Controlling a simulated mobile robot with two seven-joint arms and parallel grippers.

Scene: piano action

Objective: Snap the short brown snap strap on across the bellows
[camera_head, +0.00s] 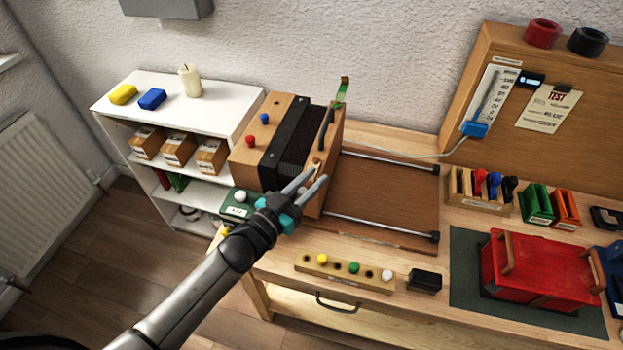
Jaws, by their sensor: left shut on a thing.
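The bellows (300,140) are black and pleated, set between wooden end blocks (262,137) on the bench at the back left. My left gripper (317,176) is at the near right end of the bellows unit, its two grey fingers pointing up and right. It is shut on a small brown piece (317,163), which looks like the short brown snap strap; it shows only partly between the fingertips. I cannot tell whether the strap touches the wooden block. My right gripper is not in view.
A brown board with two metal rails (390,167) lies right of the bellows. A peg block (343,272) and black box (425,280) stand in front. A red box (535,270) sits on a dark mat at the right. A white shelf (222,105) stands left.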

